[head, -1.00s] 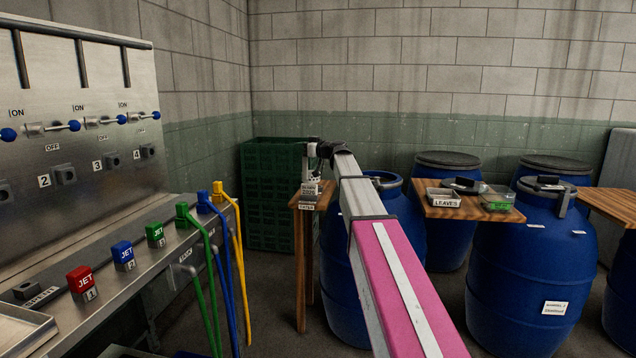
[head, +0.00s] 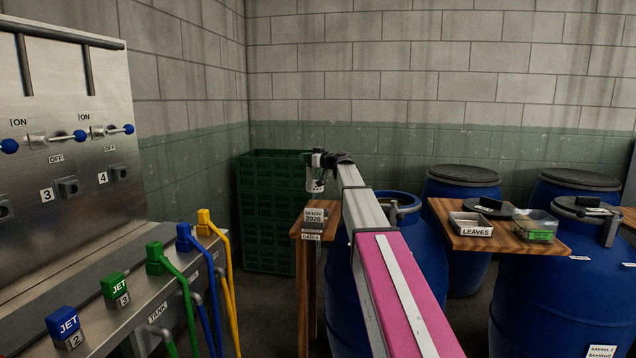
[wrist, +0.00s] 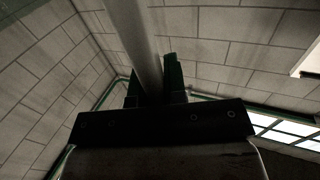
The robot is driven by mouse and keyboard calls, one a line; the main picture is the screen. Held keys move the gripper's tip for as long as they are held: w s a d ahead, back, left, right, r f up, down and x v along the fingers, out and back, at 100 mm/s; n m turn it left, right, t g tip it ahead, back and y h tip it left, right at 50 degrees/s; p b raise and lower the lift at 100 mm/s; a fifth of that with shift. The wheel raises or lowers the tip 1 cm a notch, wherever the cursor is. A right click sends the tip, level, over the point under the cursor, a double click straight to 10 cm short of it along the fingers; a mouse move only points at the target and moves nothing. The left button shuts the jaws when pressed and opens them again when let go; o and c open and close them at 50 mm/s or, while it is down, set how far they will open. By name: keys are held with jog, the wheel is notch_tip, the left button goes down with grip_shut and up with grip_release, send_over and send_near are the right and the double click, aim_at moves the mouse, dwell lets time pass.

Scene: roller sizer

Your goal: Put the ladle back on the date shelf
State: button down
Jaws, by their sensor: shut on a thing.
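My gripper (head: 316,184) is at the far end of my arm, above the date shelf, in front of the green crates. In the wrist view my gripper (wrist: 153,92) is shut on a pale grey rod, which looks like the handle of the ladle (wrist: 135,38). The ladle's bowl cannot be made out. The date shelf (head: 303,229) is a narrow wooden top on legs with a DATES label on its front edge. A date block (head: 314,216) reading 10 NOV 2026 stands on it, below the gripper and apart from it.
Green stacked crates (head: 272,211) stand behind the shelf. Blue barrels (head: 409,240) stand to its right. A wooden shelf (head: 465,235) holds a LEAVES tray (head: 471,229) and a clear box (head: 537,226). The steel panel with coloured hoses (head: 184,236) is at left.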

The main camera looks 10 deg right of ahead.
jog(key=w+d+f, duration=0.5)
jog(key=f, duration=0.3)
jog(key=shift+w+f, duration=0.25)
jog(key=shift+f, duration=0.05)
jog(key=shift+d+f, duration=0.1)
jog(key=c, duration=1.2)
grip_release()
jog(key=shift+o, duration=0.2)
jog(key=shift+s+d, duration=0.15)
jog(key=shift+s, duration=0.05)
jog(key=v, duration=1.1)
jog(key=shift+d, duration=0.25)
jog(key=shift+s, duration=0.1)
